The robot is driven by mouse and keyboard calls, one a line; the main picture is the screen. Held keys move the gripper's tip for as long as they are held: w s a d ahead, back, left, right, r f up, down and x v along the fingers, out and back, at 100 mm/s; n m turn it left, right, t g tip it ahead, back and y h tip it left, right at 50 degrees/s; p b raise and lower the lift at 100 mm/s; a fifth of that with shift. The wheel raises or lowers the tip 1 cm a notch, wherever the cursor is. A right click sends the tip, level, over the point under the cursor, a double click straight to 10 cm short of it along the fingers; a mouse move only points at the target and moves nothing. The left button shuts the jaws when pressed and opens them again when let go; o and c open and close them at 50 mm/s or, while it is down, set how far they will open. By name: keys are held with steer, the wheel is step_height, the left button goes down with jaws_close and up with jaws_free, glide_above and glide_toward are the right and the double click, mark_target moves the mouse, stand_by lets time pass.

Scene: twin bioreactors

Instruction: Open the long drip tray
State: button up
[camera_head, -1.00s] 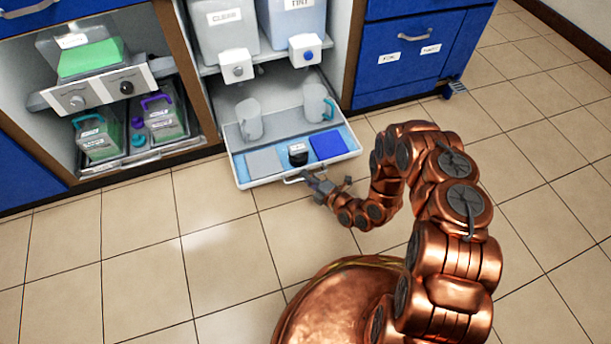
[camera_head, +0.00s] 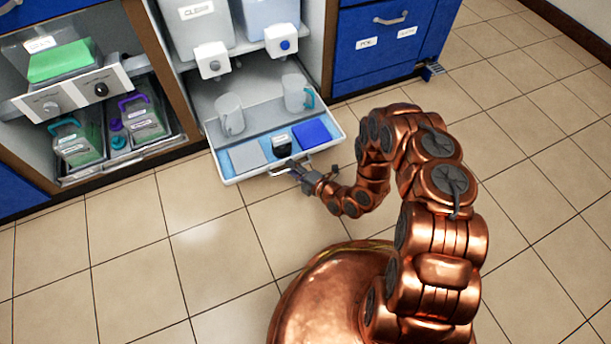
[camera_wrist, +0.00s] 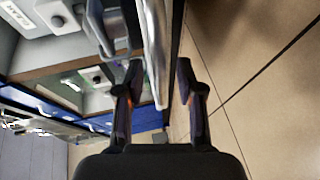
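The long drip tray (camera_head: 232,181) is a wide, pale, shallow tray that sticks out of the cabinet's lower bay. It carries two translucent mugs (camera_head: 230,115) (camera_head: 297,93), a grey pad, a small dark-topped cup (camera_head: 281,145) and a blue pad (camera_head: 312,134). A light bar handle runs along its front, partly hidden by my gripper (camera_head: 299,169). In the wrist view, the handle (camera_wrist: 159,50) lies between the two spread fingers of my gripper (camera_wrist: 158,75). I see no clear contact on both sides of it.
Two dispensers with knobs (camera_head: 213,62) (camera_head: 281,41) stand on a shelf above the tray. To the left, an open bay holds green-filled containers (camera_head: 75,144). A blue drawer cabinet (camera_head: 375,55) stands to the right. The tiled floor in front is clear.

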steer(key=v, duration=1.1)
steer(key=shift+s+d, duration=0.1)
steer(key=shift+s, duration=0.05)
stand_by(0.5)
